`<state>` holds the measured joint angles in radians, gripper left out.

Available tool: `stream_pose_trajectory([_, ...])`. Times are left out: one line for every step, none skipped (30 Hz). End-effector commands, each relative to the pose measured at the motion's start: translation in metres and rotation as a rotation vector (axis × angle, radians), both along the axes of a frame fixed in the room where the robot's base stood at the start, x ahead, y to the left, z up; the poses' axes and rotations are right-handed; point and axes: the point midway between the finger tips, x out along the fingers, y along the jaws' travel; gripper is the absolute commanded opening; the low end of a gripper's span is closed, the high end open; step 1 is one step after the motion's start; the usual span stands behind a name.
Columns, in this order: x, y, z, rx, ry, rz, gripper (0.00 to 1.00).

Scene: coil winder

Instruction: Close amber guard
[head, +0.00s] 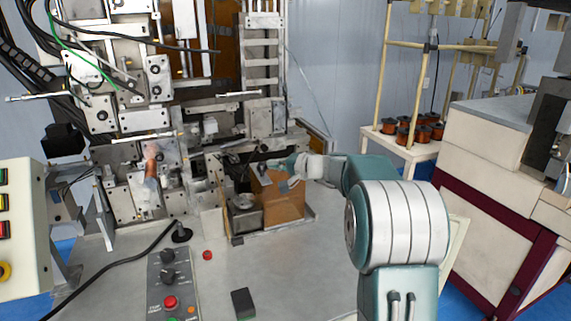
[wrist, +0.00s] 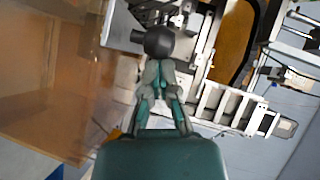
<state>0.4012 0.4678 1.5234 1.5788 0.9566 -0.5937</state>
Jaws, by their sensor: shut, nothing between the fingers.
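The amber guard (head: 285,203) is a see-through orange box-like cover at the centre of the machine in the head view. In the wrist view its amber panel (wrist: 55,75) fills the left side. A dark round-ended knob (wrist: 162,41) is right at my fingertips in the wrist view. My gripper (head: 272,168) is at the top of the guard, and its fingers (wrist: 160,72) are closed together with nothing between them. I cannot tell whether the fingertips touch the knob. My gripper and wrist hide part of the guard's top edge.
A control box (head: 172,285) with knobs and a red button stands at front left, with a black cable beside it. The winder's metal plates (head: 135,80) crowd the back left. A stand with copper spools (head: 425,130) is at the right. Bare bench (head: 290,270) lies in front.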

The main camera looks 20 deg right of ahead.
Motion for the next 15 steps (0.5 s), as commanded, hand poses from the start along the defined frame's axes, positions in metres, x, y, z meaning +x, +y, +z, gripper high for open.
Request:
stream_pose_trajectory([-0.001,0.02,0.001,0.0,0.0,0.008,0.0])
stream_pose_trajectory([-0.001,0.029,0.001,-0.001,-0.001,0.009,0.0])
stream_pose_trajectory([0.0,0.041,0.001,-0.001,0.0,0.007,0.0])
stream_pose_trajectory([-0.001,0.05,0.001,0.0,0.0,0.008,0.0])
stream_pose_trajectory([-0.001,0.058,0.001,-0.001,0.001,0.008,0.0])
stream_pose_trajectory([0.0,0.068,0.001,0.0,0.0,0.008,0.0])
stream_pose_trajectory([0.0,0.075,0.0,-0.001,0.0,0.007,0.0])
stream_pose_trajectory([0.0,0.081,0.0,0.0,0.002,0.007,0.0])
stream_pose_trajectory([0.0,0.087,0.0,0.001,0.001,0.006,0.0])
stream_pose_trajectory([0.0,0.091,0.0,0.001,0.001,0.005,0.0])
stream_pose_trajectory([0.0,0.095,0.0,0.0,0.0,0.004,0.0])
stream_pose_trajectory([0.0,0.098,0.0,-0.001,0.001,0.004,0.0])
stream_pose_trajectory([0.0,0.1,0.0,-0.001,0.001,0.004,0.0])
stream_pose_trajectory([0.0,0.101,0.0,-0.001,0.001,0.004,0.0])
stream_pose_trajectory([0.0,0.102,0.0,0.0,0.001,0.004,0.0])
